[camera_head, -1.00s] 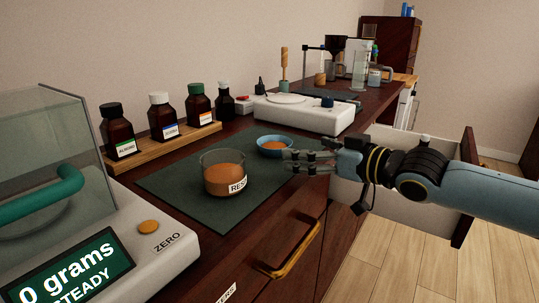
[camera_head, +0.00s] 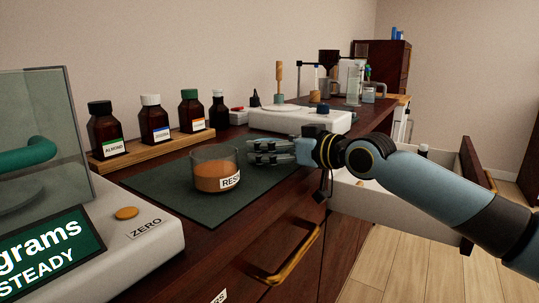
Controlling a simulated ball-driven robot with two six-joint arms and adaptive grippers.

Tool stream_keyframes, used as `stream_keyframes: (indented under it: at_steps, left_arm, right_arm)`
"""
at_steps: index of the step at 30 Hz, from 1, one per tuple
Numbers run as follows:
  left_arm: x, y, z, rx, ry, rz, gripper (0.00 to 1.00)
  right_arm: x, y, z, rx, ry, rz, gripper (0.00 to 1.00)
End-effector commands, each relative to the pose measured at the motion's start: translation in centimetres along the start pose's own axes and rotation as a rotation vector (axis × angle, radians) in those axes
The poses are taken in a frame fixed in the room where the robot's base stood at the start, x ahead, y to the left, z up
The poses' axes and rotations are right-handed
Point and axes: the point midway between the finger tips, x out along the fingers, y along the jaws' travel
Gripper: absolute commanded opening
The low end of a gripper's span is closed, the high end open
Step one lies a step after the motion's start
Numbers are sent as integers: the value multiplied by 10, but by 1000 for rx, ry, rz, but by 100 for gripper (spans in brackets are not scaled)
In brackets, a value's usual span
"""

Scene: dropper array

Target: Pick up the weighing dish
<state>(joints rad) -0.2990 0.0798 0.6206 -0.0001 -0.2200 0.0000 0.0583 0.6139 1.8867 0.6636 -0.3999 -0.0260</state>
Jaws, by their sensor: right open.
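My right gripper (camera_head: 262,152) reaches in from the right, low over the far part of the dark green mat (camera_head: 205,213), with its fingers pointing left. It is open. The shallow blue weighing dish with orange-brown powder, seen earlier on the mat behind the beaker, is now hidden behind the gripper fingers. I cannot tell whether the fingers touch it. A glass beaker (camera_head: 214,178) of orange-brown contents, labelled "RES...", stands on the mat just left of the fingertips. My left gripper is not in view.
A balance (camera_head: 125,245) with a glass shield stands at the near left. Brown bottles (camera_head: 155,125) stand on a wooden rack behind the mat. A white hotplate (camera_head: 300,121) stands beyond the gripper. An open drawer (camera_head: 385,200) juts out under my right arm. The mat's near part is clear.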

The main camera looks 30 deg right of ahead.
Motion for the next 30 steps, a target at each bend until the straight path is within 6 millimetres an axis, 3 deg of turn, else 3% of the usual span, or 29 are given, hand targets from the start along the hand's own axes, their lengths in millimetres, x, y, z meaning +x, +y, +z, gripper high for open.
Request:
stream_keyframes:
  at_steps: [2,14,23,30]
  left_arm:
    - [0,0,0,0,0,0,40]
    - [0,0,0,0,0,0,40]
    - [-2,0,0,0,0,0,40]
    - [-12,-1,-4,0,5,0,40]
  right_arm:
    - [0,0,0,0,0,0,97]
    - [0,0,0,-1,0,0,45]
    - [-1,0,-3,-1,0,0,44]
    - [-5,0,-31,-4,4,0,44]
